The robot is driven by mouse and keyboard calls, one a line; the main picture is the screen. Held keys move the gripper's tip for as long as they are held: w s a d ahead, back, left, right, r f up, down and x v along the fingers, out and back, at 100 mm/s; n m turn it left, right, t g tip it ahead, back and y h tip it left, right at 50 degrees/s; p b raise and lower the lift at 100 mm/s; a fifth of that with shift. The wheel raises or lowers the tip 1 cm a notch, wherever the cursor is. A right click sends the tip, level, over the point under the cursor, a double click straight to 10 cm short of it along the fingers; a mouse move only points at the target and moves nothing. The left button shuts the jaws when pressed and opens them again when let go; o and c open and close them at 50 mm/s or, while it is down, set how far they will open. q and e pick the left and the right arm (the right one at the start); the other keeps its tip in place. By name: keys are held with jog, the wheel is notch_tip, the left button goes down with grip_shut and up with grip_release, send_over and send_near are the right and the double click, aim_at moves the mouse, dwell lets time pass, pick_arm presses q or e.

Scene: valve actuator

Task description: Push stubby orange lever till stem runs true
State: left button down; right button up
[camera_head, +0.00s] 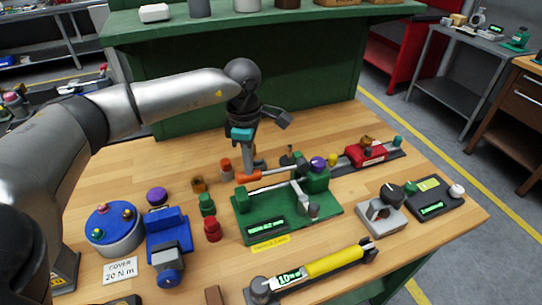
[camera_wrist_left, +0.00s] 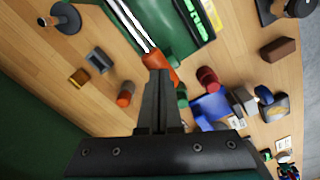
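The orange lever grip (camera_head: 248,177) is at the left end of a pale rod on the green fixture (camera_head: 326,210). In the left wrist view the orange grip (camera_wrist_left: 160,67) shows just beyond my fingertips. My left gripper (camera_head: 250,168) points down at the grip from behind. Its two fingers (camera_wrist_left: 158,75) look shut together, with nothing visible between them. The tips overlap the grip in view; I cannot tell whether they touch it. The fixture has a lit green display (camera_head: 266,227), too small to read, and upright posts at its right. My right gripper is not in view.
Red (camera_head: 212,229) and green (camera_head: 207,204) knobs stand left of the fixture. A blue vise-like block (camera_head: 168,235) and a round blue stand (camera_head: 113,229) are further left. A yellow cylinder tool (camera_head: 334,262) lies in front. A grey clamp block (camera_head: 380,215) stands at right.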

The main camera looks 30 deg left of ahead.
pick_arm(q)
jog(key=shift+f, duration=0.2)
dwell(0.4)
jog(key=shift+f+b, duration=0.5)
jog(key=shift+f, duration=0.05)
jog(key=shift+s+f, duration=0.1)
jog(key=shift+f, duration=0.2)
jog(key=shift+f+b, duration=0.15)
jog(key=shift+b, duration=0.2)
dwell(0.5)
notch_tip(320, 180, up, 10)
jog(key=w+d+p, duration=0.1)
jog(key=w+p, duration=0.1)
jog(key=p, duration=0.4)
jog(key=shift+d, duration=0.3)
dwell(0.5)
jog(key=shift+f, duration=0.1)
jog(key=shift+p, duration=0.35)
